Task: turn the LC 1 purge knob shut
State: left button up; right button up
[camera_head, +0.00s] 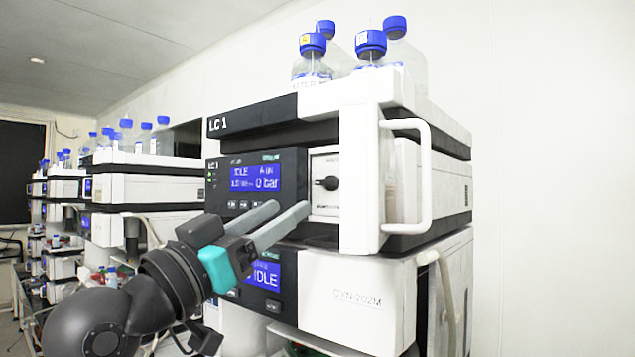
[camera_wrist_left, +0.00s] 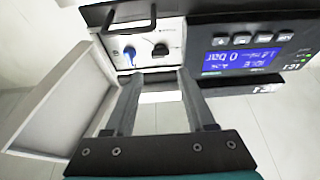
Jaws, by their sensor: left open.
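The LC 1 module (camera_head: 222,124) is the top instrument of the nearest stack. Its purge knob (camera_head: 328,184) is a small black knob with a pointer, on a pale panel right of the display. In the left wrist view the black knob (camera_wrist_left: 160,50) lies just beyond and between the fingertips, beside a blue part (camera_wrist_left: 130,55). My left gripper (camera_head: 290,207) is open and empty, in front of the module and lower left of the knob; it also shows in the left wrist view (camera_wrist_left: 159,76). The fingers look apart from the knob. My right gripper is in neither view.
A white door with a handle (camera_head: 425,180) stands open right of the knob panel; it shows at left in the wrist view (camera_wrist_left: 60,110). The display (camera_head: 255,178) reads 0 bar. Blue-capped bottles (camera_head: 370,45) stand on top. More stacks (camera_head: 140,190) recede left.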

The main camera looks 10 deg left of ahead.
aim_at(324, 186)
pick_arm(q)
jog(key=p+x, duration=0.2)
jog(key=x, duration=0.6)
jog(key=shift+w+d+r, duration=0.1)
jog(key=shift+w+d, duration=0.1)
jog(key=shift+w, duration=0.1)
grip_shut()
